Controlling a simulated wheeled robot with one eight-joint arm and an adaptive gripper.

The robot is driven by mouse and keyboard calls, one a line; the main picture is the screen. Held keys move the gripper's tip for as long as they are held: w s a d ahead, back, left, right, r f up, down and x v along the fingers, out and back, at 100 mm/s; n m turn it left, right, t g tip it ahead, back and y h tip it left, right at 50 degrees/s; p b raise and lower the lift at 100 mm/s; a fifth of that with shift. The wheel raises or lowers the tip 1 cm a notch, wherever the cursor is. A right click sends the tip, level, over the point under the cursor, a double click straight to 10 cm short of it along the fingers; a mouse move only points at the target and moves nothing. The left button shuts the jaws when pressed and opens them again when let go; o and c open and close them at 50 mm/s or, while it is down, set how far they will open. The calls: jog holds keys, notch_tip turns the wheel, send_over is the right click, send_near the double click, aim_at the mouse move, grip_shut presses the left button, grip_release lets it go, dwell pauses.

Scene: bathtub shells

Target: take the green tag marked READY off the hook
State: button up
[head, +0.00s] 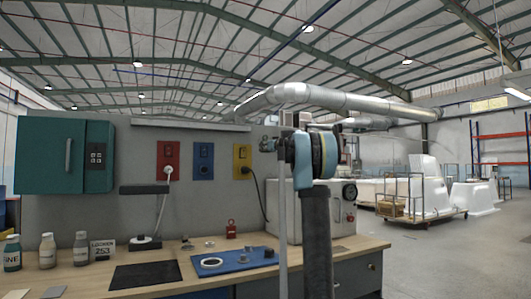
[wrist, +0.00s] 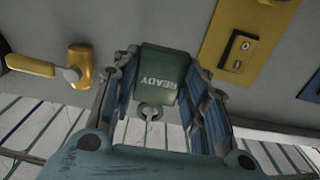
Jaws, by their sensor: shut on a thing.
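The green tag (wrist: 163,75), with READY in pale letters reading upside down, is between the fingers of my gripper (wrist: 162,85) in the wrist view. My gripper is shut on it, with one finger along each side. A small pale ring or peg (wrist: 150,111) shows at the tag's lower edge in that view. I cannot tell whether this is the hook, or whether the tag still hangs on it. In the head view my arm covers this area, and I cannot make out the tag or hook.
The wrist view shows a yellow lever handle (wrist: 78,65) left of my gripper and a yellow switch plate (wrist: 240,42) right. In the head view, a workbench (head: 85,283) carries bottles, a blue mat (head: 236,268) and small parts. A teal cabinet (head: 50,155) hangs left.

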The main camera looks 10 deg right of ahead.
jog(key=shift+v, duration=2.1)
